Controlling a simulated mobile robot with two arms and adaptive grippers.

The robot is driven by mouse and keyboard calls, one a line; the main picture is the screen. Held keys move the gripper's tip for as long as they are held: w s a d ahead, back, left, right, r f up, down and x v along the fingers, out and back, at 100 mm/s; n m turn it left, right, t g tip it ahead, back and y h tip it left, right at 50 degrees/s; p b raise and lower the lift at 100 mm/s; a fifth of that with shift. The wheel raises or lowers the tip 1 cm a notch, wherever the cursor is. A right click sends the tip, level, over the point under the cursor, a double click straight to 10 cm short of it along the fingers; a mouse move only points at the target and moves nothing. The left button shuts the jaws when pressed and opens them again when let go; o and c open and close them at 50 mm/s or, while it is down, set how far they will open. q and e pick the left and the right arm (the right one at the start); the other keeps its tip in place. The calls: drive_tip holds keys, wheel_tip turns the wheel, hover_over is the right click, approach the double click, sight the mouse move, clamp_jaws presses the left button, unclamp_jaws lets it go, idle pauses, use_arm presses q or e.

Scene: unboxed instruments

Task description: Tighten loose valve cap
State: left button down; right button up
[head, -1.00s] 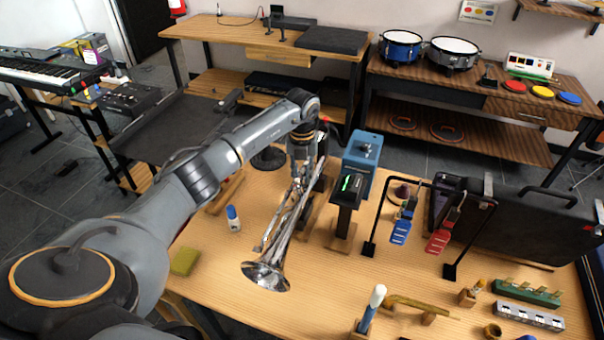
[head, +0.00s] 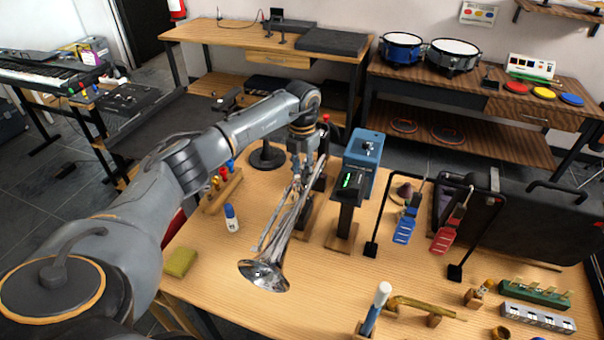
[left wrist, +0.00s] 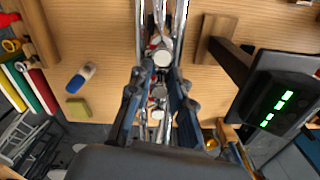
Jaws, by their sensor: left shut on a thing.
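A silver trumpet (head: 278,232) stands tilted on the wooden bench, its bell toward the front and its valve section toward the back. My left gripper (head: 301,172) reaches down over the valve section. In the left wrist view, the fingers of my left gripper (left wrist: 160,72) are closed in on both sides of a round silver valve cap (left wrist: 162,57) on the trumpet. The fingers partly hide the cap, so I cannot tell how far it is seated. My right gripper is in neither view.
A black device with a green display (head: 350,185) stands close right of the trumpet, before a blue box (head: 362,155). A blue-capped bottle (head: 231,218) and a yellow-green sponge (head: 180,262) lie left. A black stand with blue and red tags (head: 404,230) is further right.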

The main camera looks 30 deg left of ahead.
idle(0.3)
use_arm(q)
drive_tip(key=c, duration=1.2)
unclamp_jaws()
wheel_tip(320, 180, up, 12)
